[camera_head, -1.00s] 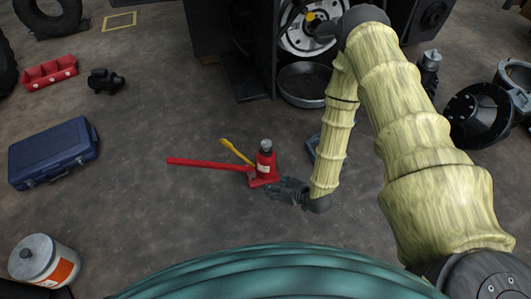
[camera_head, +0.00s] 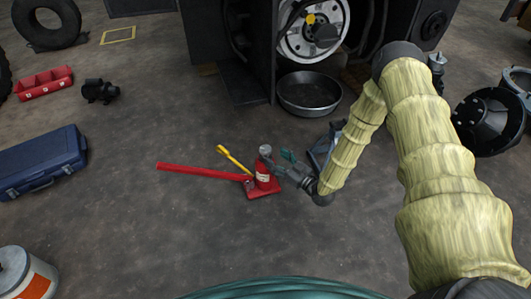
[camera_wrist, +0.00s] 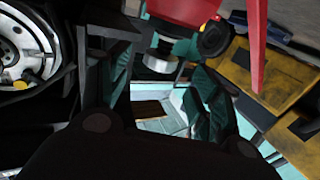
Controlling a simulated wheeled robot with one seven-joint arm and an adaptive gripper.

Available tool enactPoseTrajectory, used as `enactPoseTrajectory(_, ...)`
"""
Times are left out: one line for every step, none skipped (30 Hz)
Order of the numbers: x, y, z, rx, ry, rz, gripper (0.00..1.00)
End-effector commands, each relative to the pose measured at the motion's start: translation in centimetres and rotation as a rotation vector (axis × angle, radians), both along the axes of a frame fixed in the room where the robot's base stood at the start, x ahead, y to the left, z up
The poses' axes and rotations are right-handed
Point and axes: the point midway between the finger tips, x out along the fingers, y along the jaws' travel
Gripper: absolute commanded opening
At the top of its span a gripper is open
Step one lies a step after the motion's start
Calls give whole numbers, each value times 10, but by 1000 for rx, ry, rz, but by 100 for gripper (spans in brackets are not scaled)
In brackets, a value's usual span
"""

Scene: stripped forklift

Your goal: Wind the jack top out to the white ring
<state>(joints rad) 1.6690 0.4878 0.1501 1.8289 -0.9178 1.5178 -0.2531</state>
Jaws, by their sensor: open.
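The red jack (camera_head: 262,178) stands upright on the floor, its long red handle (camera_head: 205,170) reaching left. Its grey jack top (camera_head: 265,150) is at the upper end. My gripper (camera_head: 276,158) is open just right of the jack, at the height of its top. In the wrist view, my gripper (camera_wrist: 157,62) has its dark-green-padded fingers spread, with the grey jack top (camera_wrist: 160,60) between or just beyond them; contact cannot be told. The red jack body (camera_wrist: 185,8) shows at the upper edge. I cannot make out a white ring.
A yellow lever (camera_head: 234,158) lies behind the red handle. A blue case (camera_head: 42,162) and a red tray (camera_head: 44,84) lie left. The floor in front of the jack is clear.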

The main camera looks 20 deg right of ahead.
Motion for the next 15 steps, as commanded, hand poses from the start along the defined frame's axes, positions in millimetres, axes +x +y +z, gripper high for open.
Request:
enactPoseTrajectory(8, 5, -3, 0, -2, 2, 63)
enactPoseTrajectory(13, 7, -3, 0, -1, 1, 63)
enactPoseTrajectory(18, 9, -4, 0, -1, 1, 63)
enactPoseTrajectory(22, 11, -4, 0, 0, 0, 63)
enactPoseTrajectory(26, 13, -4, 0, 0, 0, 63)
enactPoseTrajectory(32, 16, -3, 0, 0, 0, 63)
enactPoseTrajectory(36, 18, -3, 0, -1, 0, 63)
enactPoseTrajectory(39, 20, -3, 0, -1, 0, 63)
enactPoseTrajectory(43, 22, -3, -1, 0, 0, 63)
enactPoseTrajectory(46, 23, -3, -1, 0, 1, 63)
enactPoseTrajectory(49, 25, -2, -1, 0, 0, 63)
enactPoseTrajectory(51, 26, -2, -1, 0, 0, 63)
enactPoseTrajectory(53, 27, -2, 0, 1, 0, 63)
enactPoseTrajectory(55, 28, -2, 0, 1, 0, 63)
enactPoseTrajectory(56, 29, -2, -1, 2, 0, 63)
